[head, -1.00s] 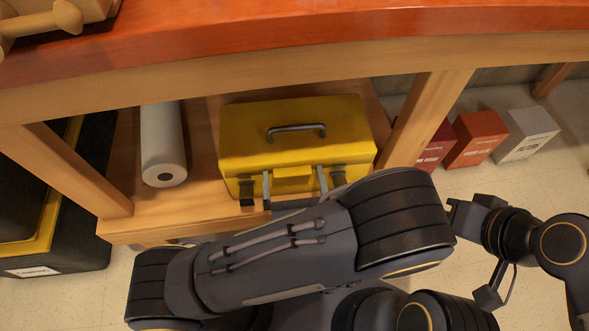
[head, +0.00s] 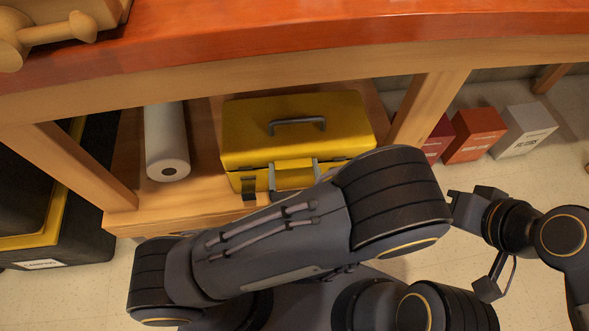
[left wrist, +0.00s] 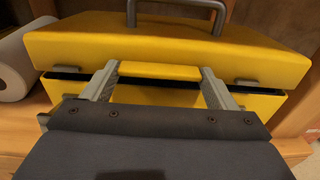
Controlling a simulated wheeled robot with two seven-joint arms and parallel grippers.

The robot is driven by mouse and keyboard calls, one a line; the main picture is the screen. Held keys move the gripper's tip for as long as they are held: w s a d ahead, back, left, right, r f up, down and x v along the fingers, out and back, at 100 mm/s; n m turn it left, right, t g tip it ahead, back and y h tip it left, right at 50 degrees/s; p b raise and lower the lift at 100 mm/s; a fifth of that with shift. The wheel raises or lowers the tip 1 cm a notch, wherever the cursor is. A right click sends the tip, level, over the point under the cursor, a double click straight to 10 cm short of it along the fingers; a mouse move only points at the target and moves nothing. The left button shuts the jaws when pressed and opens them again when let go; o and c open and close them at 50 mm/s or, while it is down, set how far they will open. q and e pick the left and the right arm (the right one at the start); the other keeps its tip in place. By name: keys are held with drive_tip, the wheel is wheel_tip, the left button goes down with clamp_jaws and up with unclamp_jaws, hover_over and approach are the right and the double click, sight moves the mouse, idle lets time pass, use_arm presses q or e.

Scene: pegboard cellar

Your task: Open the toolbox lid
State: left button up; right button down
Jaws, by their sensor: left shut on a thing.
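A dark catch (head: 249,187) shows on the left of the box front; my arm hides the front's right part. My right gripper (head: 470,203) hangs at the right; its jaws are unclear.
A white paper roll (head: 166,142) lies left of the toolbox. A wooden leg (head: 427,105) stands to its right, with red and white boxes (head: 475,133) beyond. The orange bench top (head: 300,32) overhangs the toolbox. A black and yellow bin (head: 75,240) stands at the left.

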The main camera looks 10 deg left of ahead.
use_arm(q)
drive_tip(key=w+r+g+p, duration=0.1)
drive_tip(key=r+p, duration=0.2)
drive_tip(key=w+r+g+h+p, duration=0.1)
drive_tip(key=r+g+p, duration=0.1)
drive_tip(key=r+p, duration=0.1)
drive_tip(key=w+a+r+g+p, duration=0.1)
drive_tip(key=r+p, duration=0.2)
drive_tip(key=p, duration=0.2)
drive_tip(key=shift+r+g, duration=0.3)
drive_tip(key=shift+w+r+p, duration=0.25)
drive_tip(key=shift+p, duration=0.25)
drive_tip(key=shift+w+a+r+p, duration=0.2)
drive_tip(key=shift+w+r+p, duration=0.2)
drive_tip(key=shift+w+r, duration=0.35)
drive_tip(key=o, duration=1.3)
drive_tip(key=shift+s, duration=0.1)
drive_tip(key=shift+o, duration=0.2)
drive_tip(key=p+v, duration=0.1)
drive_tip(key=v, duration=0.7)
drive_tip(key=shift+h, duration=0.3)
